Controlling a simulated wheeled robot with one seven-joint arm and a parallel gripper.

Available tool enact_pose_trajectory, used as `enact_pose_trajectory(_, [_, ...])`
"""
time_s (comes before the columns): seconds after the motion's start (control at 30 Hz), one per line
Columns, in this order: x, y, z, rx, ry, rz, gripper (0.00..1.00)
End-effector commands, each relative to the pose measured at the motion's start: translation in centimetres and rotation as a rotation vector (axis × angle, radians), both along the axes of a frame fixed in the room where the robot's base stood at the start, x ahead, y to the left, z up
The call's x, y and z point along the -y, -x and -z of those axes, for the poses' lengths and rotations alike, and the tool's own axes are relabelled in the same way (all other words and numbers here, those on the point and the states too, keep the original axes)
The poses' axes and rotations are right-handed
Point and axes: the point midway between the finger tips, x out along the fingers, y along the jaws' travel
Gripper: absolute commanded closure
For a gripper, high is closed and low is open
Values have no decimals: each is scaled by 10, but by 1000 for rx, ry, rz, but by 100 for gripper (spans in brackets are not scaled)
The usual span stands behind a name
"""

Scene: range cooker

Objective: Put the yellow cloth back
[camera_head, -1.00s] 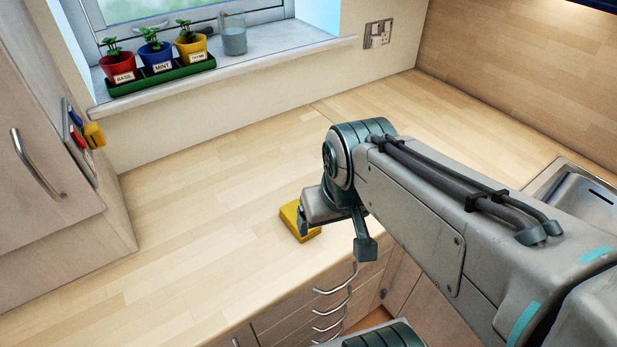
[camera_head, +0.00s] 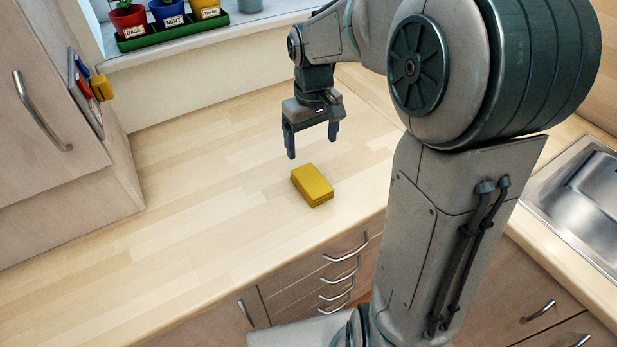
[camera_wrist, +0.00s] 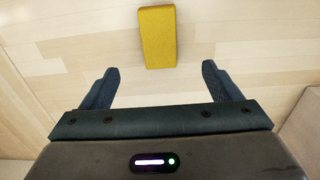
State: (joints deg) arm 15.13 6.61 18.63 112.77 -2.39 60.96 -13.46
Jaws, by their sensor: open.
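The yellow cloth (camera_head: 311,184) is a folded, block-shaped piece lying on the wooden worktop near its front edge. My gripper (camera_head: 312,147) is open and empty, fingers pointing down, above the worktop and a little behind the cloth. In the wrist view the cloth (camera_wrist: 157,36) lies ahead of the gap between the two open fingers, apart from them. A rack (camera_head: 85,92) on the side of the left cabinet holds red and blue items and a yellow one (camera_head: 102,87).
The worktop (camera_head: 200,190) is clear to the left of the cloth. A green tray (camera_head: 180,32) with several potted herbs stands on the windowsill. A metal sink (camera_head: 580,200) is at the right. Handled drawers (camera_head: 330,275) lie below the front edge.

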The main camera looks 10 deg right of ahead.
Motion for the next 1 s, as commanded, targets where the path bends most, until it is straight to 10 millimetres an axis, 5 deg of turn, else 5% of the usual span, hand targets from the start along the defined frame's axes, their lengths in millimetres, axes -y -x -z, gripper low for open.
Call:
enact_pose_trajectory(0.4, [0, 1, 73, -4, 0, -1, 16])
enact_pose_trajectory(1.0, [0, -2, 130, -2, 0, -1, 16])
